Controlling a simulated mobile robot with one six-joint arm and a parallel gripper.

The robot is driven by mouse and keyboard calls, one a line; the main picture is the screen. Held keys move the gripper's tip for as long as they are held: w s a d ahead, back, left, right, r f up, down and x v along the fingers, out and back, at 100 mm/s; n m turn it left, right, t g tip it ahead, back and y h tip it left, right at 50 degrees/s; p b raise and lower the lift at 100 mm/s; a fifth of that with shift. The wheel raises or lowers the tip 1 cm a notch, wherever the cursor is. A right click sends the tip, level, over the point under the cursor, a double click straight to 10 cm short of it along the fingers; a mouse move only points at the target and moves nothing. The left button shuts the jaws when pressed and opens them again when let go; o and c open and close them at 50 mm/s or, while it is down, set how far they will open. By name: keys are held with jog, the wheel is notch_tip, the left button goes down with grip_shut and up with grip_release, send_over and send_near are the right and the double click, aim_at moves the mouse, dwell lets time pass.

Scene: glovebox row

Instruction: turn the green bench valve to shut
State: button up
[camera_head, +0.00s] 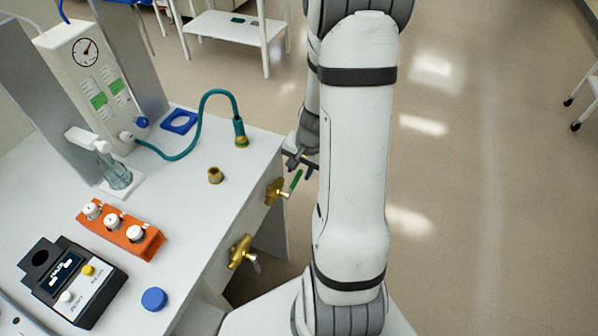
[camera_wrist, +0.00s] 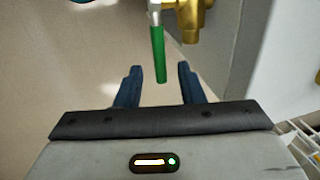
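The green bench valve is a brass valve body (camera_head: 274,191) on the bench's front side, with a green lever handle (camera_head: 296,181) sticking outward. In the wrist view the green handle (camera_wrist: 159,54) points down the picture toward my gripper, beside the brass body (camera_wrist: 194,20). My gripper (camera_wrist: 155,68) is open, with its two blue fingers on either side of the handle's end. I cannot tell whether they touch it; a gap shows on both sides. In the head view my gripper (camera_head: 310,170) is partly hidden by my arm, close to the handle.
A second brass valve (camera_head: 240,251) with a pale handle sits nearer on the same bench side. The white bench (camera_head: 190,200) holds an orange block (camera_head: 120,230), a black meter (camera_head: 72,282), a blue cap (camera_head: 154,299) and a teal hose (camera_head: 206,108). Open floor lies right.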

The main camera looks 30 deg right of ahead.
jog(key=shift+w+a+f, duration=0.15)
jog(key=shift+f, duration=0.75)
jog(key=shift+c, duration=0.2)
grip_shut()
